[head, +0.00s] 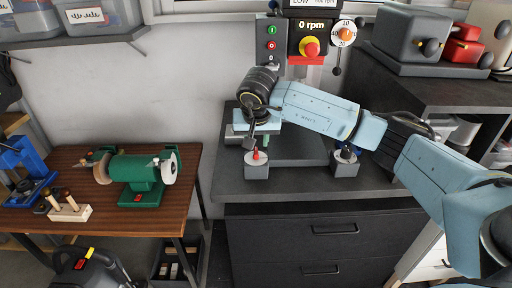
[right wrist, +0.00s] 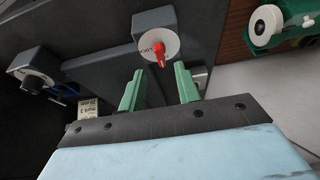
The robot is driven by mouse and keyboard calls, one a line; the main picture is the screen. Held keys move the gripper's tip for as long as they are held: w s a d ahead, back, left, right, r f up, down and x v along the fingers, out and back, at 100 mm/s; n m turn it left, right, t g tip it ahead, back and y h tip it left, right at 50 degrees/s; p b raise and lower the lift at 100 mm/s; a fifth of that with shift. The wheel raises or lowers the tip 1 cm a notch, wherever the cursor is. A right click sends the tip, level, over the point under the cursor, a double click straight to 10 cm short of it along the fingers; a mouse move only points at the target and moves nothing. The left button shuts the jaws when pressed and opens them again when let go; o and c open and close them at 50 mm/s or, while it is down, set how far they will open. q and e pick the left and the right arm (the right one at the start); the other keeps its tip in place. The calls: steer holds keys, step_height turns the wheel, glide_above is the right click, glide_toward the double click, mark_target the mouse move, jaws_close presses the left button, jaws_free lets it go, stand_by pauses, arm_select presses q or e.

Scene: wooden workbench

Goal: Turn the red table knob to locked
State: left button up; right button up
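The red table knob (head: 256,155) sits on a pale round dial on top of a grey block (head: 257,171) at the front of the drill press table. In the right wrist view the red knob (right wrist: 160,54) shows whole on its white dial (right wrist: 150,46), just beyond the fingertips. The dial lettering is too small to read surely. My right gripper (head: 254,140) is above the knob, pointing down. In the right wrist view its two green fingers (right wrist: 158,84) are apart with nothing between them. My left gripper does not show.
A second grey block with a dark knob (head: 345,157) stands to the right. The drill press control panel (head: 308,42) is behind my right arm. A green bench grinder (head: 138,172) stands on the wooden bench at left. Dark drawers (head: 325,240) are below.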

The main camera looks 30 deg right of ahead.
mark_target(256, 151)
steer(key=x, duration=0.5)
jaws_close()
